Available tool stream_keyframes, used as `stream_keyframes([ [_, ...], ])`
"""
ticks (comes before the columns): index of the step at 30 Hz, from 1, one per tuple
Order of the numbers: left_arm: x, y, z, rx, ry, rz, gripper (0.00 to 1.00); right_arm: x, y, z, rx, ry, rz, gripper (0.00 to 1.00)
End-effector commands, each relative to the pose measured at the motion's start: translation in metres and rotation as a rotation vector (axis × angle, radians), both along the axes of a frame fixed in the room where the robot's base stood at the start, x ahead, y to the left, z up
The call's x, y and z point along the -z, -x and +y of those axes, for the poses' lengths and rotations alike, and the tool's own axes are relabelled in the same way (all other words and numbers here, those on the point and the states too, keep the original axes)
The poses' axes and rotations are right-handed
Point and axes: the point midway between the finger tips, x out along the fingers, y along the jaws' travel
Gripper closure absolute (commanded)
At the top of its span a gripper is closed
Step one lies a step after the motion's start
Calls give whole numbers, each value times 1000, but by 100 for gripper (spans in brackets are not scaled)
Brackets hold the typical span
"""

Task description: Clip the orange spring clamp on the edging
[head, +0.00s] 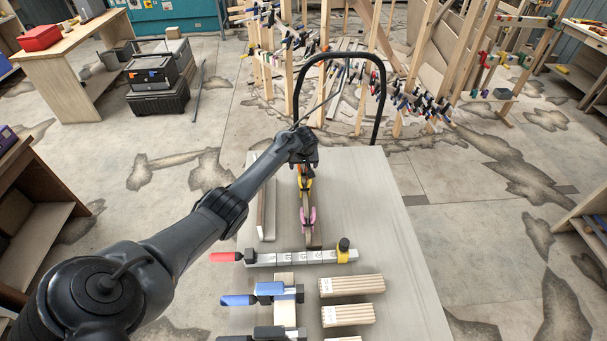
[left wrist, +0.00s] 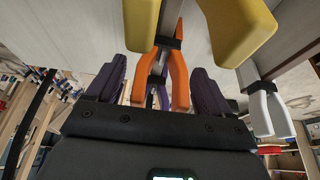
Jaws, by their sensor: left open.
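The orange spring clamp (left wrist: 178,78) shows in the left wrist view, its handles between the spread dark fingers of my left gripper (left wrist: 160,80). The gripper is open, with space visible on either side of the clamp. In the head view my left gripper (head: 303,157) is over the far part of the workbench and hides the orange clamp there. A narrow wooden strip (head: 314,240), perhaps the edging, runs beneath a yellow clamp (head: 306,184) and a pink clamp (head: 308,218). The orange clamp's jaw contact cannot be made out. My right gripper is not in view.
Yellow handles (left wrist: 247,30) and a white clamp (left wrist: 265,105) crowd the left wrist view. On the bench (head: 385,220), a bar clamp (head: 300,257), a blue-handled clamp (head: 268,290) and wood bundles (head: 350,286) lie nearer. The bench's right side is clear.

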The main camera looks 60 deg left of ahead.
Motion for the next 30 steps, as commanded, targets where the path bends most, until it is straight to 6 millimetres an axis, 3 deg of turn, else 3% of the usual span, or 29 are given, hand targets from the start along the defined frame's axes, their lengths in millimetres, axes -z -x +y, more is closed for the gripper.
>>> stream_keyframes([
  [4, 0, 0, 0, 0, 0, 0, 21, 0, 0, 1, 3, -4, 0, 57],
  [17, 0, 0, 0, 0, 0, 0, 86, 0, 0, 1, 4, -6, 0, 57],
  [25, -3, 0, 0, 0, 0, -1, 86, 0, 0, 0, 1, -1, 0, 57],
  [30, -19, -1, 0, 1, 0, -3, 86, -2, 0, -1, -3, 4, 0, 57],
])
